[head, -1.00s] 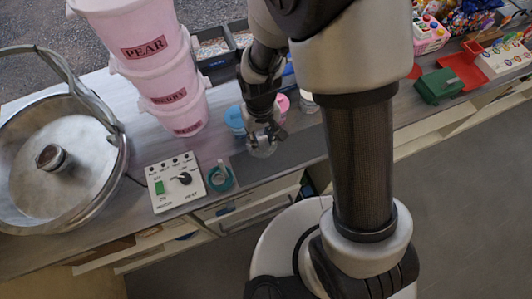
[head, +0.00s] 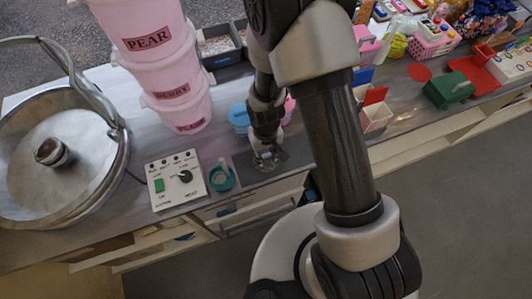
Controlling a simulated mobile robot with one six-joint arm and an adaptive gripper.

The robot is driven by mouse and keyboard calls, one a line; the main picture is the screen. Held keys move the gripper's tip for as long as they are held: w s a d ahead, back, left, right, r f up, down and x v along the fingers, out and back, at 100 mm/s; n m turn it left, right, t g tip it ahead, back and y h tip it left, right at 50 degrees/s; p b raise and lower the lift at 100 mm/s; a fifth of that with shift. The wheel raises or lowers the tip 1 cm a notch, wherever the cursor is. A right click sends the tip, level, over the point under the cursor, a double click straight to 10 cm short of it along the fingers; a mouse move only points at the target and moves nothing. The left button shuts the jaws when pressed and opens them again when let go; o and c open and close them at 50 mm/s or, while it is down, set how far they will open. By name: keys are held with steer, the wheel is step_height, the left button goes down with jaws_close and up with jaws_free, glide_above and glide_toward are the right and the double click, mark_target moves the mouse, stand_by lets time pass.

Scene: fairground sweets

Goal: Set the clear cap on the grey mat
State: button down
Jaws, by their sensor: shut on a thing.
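My gripper (head: 267,157) points down over the counter, right of the teal ring. It is shut on the clear cap (head: 268,166), which shows only faintly below the fingers. The grey mat (head: 245,175) is a dark patch on the counter near its front edge, beneath and around the gripper. The cap is over the mat; I cannot tell whether it touches it. My arm hides part of the counter to the right.
A control box (head: 176,181) and a teal ring (head: 222,178) are left of the gripper. A blue tub (head: 238,118) stands just behind it. Stacked pink buckets (head: 165,75) and a metal bowl (head: 60,165) are further left. A green box (head: 447,89) is at right.

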steer(key=shift+f, duration=0.2)
steer(key=c, duration=1.2)
jaws_free()
steer(key=shift+r, duration=0.15)
step_height(320, 180, up, 12)
steer(key=p, duration=0.2)
steer(key=shift+r+p, duration=0.15)
steer(key=shift+p, duration=0.25)
step_height(320, 180, up, 11)
steer(key=t, duration=0.1)
glide_above(266, 155)
steer(key=d, duration=0.3)
steer(key=s+d+r+m+t, duration=0.1)
steer(key=s+d+r, duration=0.1)
steer(key=s+r, duration=0.2)
steer(key=s+d+r+m+t, duration=0.1)
steer(key=s+d+r, duration=0.2)
steer(key=s+r, duration=0.2)
steer(key=s+d+r+m+t, duration=0.1)
steer(key=s+d+r, duration=0.2)
steer(key=r, duration=0.3)
steer(key=shift+s+r+t, duration=0.3)
steer(key=shift+s+r, duration=0.1)
steer(key=shift+s, duration=0.45)
